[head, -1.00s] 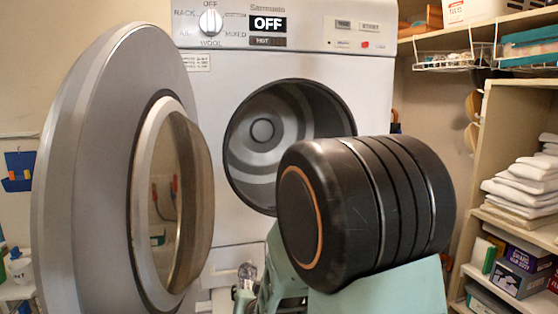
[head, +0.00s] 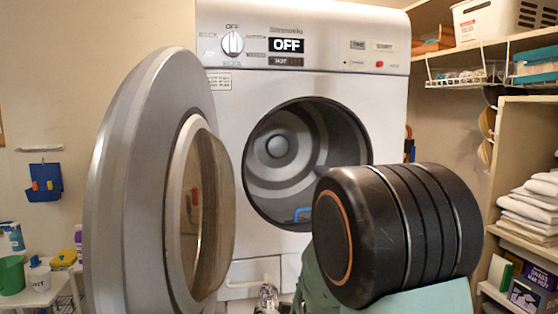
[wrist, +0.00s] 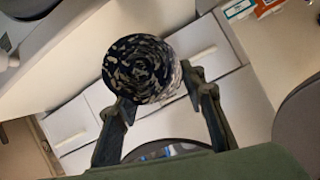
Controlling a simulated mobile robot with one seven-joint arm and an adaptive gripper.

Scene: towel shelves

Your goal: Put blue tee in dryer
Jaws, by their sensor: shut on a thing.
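My gripper (wrist: 156,90) is shut on a dark, rolled, patterned bundle (wrist: 144,66) with pale flecks in the wrist view. I cannot tell whether this bundle is the blue tee. A small grey, mottled shape (head: 268,294) at the bottom edge of the head view appears to be the same bundle, mostly cut off. The white dryer (head: 310,86) stands ahead with its round drum (head: 290,165) open. A small blue item (head: 300,213) lies at the drum's lower front. The large grey round door (head: 135,190) is swung open at the left. My arm hides the drum's lower right.
Shelves (head: 528,125) with folded white towels (head: 530,205) and boxes stand at the right. A low white table (head: 38,285) with bottles and a green cup (head: 11,275) stands at the lower left. The open door narrows the left side.

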